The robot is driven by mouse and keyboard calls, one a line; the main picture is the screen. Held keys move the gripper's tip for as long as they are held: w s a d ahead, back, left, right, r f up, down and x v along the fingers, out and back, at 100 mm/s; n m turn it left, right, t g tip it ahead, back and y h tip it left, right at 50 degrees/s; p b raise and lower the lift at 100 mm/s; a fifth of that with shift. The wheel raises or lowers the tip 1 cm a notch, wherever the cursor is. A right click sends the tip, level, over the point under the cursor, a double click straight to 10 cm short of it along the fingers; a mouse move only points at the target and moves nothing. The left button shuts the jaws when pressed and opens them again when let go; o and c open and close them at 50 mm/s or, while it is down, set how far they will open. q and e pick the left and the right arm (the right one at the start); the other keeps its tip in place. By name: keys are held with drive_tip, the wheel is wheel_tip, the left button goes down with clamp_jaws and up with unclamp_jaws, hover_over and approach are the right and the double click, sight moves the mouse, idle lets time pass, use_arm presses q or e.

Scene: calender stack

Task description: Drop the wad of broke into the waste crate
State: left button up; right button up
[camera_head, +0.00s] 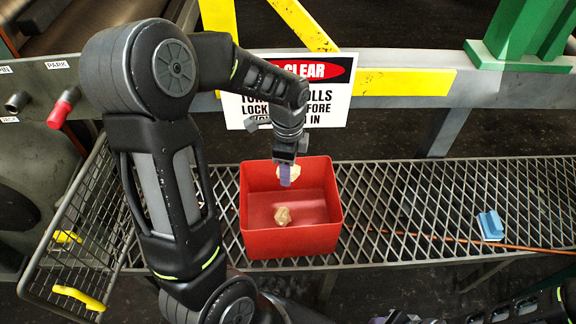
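The red waste crate (290,241) stands upright and open on a metal grating walkway. A beige wad (282,216) lies on its floor. My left gripper (287,172) points down over the crate's far part. The far finger is hidden. My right gripper (398,317) is at the bottom edge, mostly cut off, and its fingers cannot be judged.
A wire basket (75,235) with yellow items hangs at the left. A warning sign (300,88) and a yellow-marked rail (405,82) are behind the crate. A blue block (490,225) and a thin orange rod (450,240) lie on the grating at right, which is otherwise clear.

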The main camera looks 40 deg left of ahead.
use_arm(q)
drive_tip(key=o, duration=1.4)
wheel_tip(320, 180, up, 8)
drive_tip(key=shift+f, duration=0.1)
